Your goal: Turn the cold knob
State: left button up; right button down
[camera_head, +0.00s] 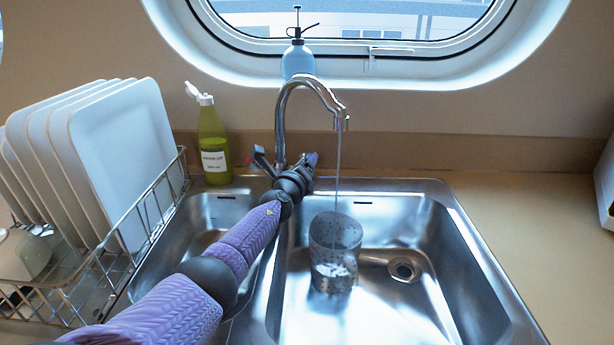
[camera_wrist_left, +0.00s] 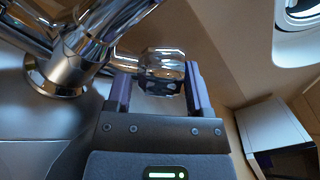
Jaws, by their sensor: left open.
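The chrome tap (camera_head: 296,95) stands behind the sink, and a thin stream of water runs from its spout. My left gripper (camera_head: 308,166) is at the right side of the tap's base. In the left wrist view my open left gripper (camera_wrist_left: 160,92) has its two purple fingers on either side of a faceted chrome knob (camera_wrist_left: 162,66), apparently the cold knob. Whether the fingers touch it I cannot tell. In the head view my gripper and wrist hide this knob. A handle with a red mark (camera_head: 262,160) shows at the tap's left. My right gripper is out of view.
A speckled cup (camera_head: 335,245) stands in the right sink basin (camera_head: 440,270) under the stream. A dish rack (camera_head: 140,225) with white plates is at left. A green soap bottle (camera_head: 213,145) stands behind the left basin. The right counter (camera_head: 530,220) is mostly clear.

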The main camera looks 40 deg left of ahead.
pick_arm(q)
jog(key=shift+w+a, duration=0.15)
jog(key=shift+w, duration=0.15)
grip_shut()
jog(key=shift+r+m+h+p, duration=0.3)
jog(key=shift+r+h+p, duration=0.1)
jog(key=shift+h+p, duration=0.15)
jog(key=shift+f+m+g+h, duration=0.3)
jog(key=shift+m+h, duration=0.1)
jog(key=shift+h, duration=0.45)
grip_release()
